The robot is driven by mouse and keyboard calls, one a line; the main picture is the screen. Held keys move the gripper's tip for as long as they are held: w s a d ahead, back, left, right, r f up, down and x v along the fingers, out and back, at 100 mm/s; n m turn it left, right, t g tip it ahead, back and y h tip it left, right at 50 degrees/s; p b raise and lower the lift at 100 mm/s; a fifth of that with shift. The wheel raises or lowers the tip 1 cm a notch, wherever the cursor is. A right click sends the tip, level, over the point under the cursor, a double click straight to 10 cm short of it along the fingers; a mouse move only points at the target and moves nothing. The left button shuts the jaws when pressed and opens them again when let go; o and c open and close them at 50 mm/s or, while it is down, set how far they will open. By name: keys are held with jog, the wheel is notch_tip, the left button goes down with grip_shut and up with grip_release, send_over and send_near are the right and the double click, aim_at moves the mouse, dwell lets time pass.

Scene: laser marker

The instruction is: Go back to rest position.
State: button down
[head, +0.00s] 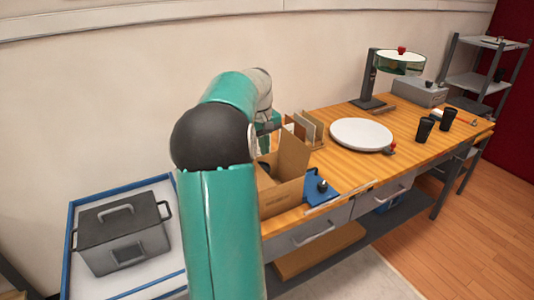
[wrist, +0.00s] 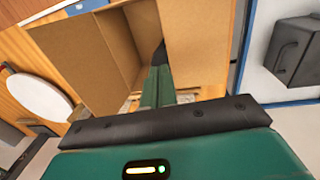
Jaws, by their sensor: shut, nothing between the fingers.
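My gripper (wrist: 157,72) shows in the wrist view with its two green fingers together and nothing visible held between them. The fingers point toward the open cardboard box (wrist: 190,45), and the gripper overlaps it in that view. Whether the fingertips are inside the box or above it I cannot tell. In the head view my teal arm rises in front and bends over toward the cardboard box (head: 282,194) at the table's near end. My gripper is mostly hidden behind the arm there.
The wooden table (head: 340,172) holds a white round plate (head: 361,134), two black cups (head: 424,130), a blue item (head: 319,187) and a lamp-like stand (head: 371,85). A grey lidded metal box (head: 122,233) sits in a blue-edged tray (head: 68,240) at left. Wooden floor at right is open.

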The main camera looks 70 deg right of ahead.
notch_tip(320, 180, up, 9)
jog(key=shift+a, duration=0.15)
jog(key=shift+r, duration=0.1)
jog(key=w+a+r+n+t, duration=0.1)
jog(key=w+a, duration=0.5)
jog(key=a, duration=0.4)
jog(key=w+a+n+t, duration=0.1)
jog(key=w+a+n, duration=0.1)
jog(key=w+a, duration=0.55)
jog(key=w+a+r+n+t, duration=0.1)
jog(key=w+a, duration=0.4)
jog(key=a, duration=0.7)
jog(key=s+a+f+n+t, duration=0.1)
jog(key=s+a+f, duration=0.1)
jog(key=a, duration=0.7)
jog(key=s+a+f+n+t, duration=0.1)
jog(key=a+f, duration=0.3)
jog(key=a, duration=0.5)
jog(key=s+a+f+n+t, duration=0.1)
jog(key=s+a+f+n, duration=0.2)
jog(key=a, duration=0.7)
jog(key=shift+s+y, duration=0.15)
jog(key=shift+y, duration=0.25)
